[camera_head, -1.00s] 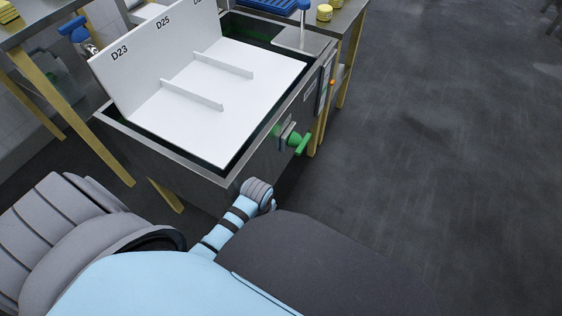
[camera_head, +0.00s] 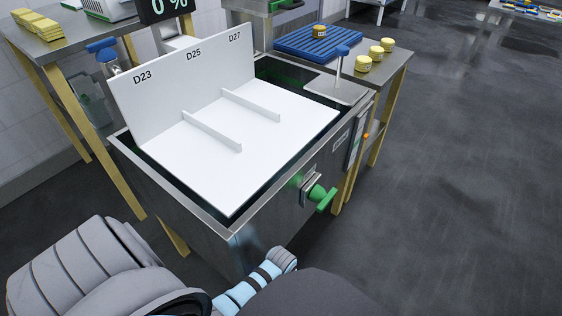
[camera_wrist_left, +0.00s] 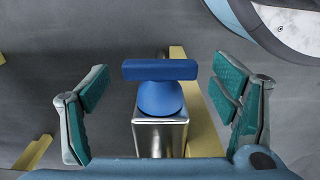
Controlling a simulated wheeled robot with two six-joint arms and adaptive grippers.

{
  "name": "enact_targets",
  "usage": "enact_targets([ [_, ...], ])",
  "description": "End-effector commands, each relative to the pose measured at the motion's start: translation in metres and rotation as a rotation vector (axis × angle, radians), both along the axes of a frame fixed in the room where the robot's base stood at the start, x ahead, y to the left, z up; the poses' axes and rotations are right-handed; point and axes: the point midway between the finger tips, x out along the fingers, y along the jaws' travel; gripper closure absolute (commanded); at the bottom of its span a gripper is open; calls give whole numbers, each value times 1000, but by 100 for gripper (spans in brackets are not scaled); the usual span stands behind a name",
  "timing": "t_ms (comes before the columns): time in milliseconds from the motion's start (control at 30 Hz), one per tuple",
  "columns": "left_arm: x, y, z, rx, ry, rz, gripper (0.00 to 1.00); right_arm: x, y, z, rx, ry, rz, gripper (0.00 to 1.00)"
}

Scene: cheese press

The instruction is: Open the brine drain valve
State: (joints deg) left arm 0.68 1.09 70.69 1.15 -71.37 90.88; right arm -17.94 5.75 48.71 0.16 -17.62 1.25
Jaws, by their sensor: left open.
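In the left wrist view a blue T-shaped handle (camera_wrist_left: 160,75) sits on a shiny square metal body. My left gripper (camera_wrist_left: 162,88) is open, with its green-padded fingers on either side of the handle and apart from it. In the head view a green valve handle (camera_head: 321,197) is on the tank's outer wall, and a blue handle (camera_head: 101,48) is on a metal fitting at the upper left. I cannot match the wrist view's handle to one in the head view. My left gripper is not visible there; my right gripper is out of view.
The metal tank (camera_head: 199,220) holds a white divided board (camera_head: 265,128) marked D23, D25 and D27. A blue slatted tray (camera_head: 300,42) and yellow pieces (camera_head: 376,53) stand on the table behind. Yellow legs (camera_head: 389,110) stand around the tank. Grey floor at right is clear.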

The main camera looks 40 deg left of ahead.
Motion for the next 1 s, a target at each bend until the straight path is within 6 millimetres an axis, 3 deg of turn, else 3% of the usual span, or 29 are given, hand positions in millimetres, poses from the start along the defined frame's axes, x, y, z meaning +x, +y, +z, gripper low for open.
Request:
enact_targets([
  [300, 0, 0, -3, 0, -1, 0, 20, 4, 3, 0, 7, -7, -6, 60],
  [600, 0, 0, -2, 0, 0, 0, 68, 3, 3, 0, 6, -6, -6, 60],
  [1000, 2, 0, -2, -2, 72, 0, 68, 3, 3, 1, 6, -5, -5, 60],
])
